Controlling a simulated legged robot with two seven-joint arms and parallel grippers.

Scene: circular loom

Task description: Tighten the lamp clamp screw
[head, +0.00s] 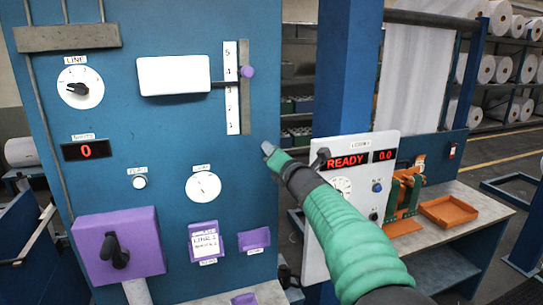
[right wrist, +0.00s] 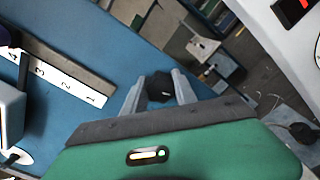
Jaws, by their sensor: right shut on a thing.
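A white box-shaped lamp (head: 174,76) is on the blue panel, and a dark bar runs from it to an upright numbered scale (head: 231,100). A purple knob (head: 247,72) sits on the grey rail beside the scale. My right gripper (head: 268,148) is below and right of the knob, apart from it. In the right wrist view my right gripper (right wrist: 159,90) is shut on a small black thing (right wrist: 159,86), whose kind I cannot tell. The scale (right wrist: 65,78) lies to the left there. My left gripper is not in view.
The blue panel (head: 130,120) also carries a dial (head: 80,87), a purple box with a black handle (head: 118,245) and a gauge (head: 203,187). Right of it stands a white panel with a red READY display (head: 347,161), close behind my right arm. An orange tray (head: 449,211) lies on a bench.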

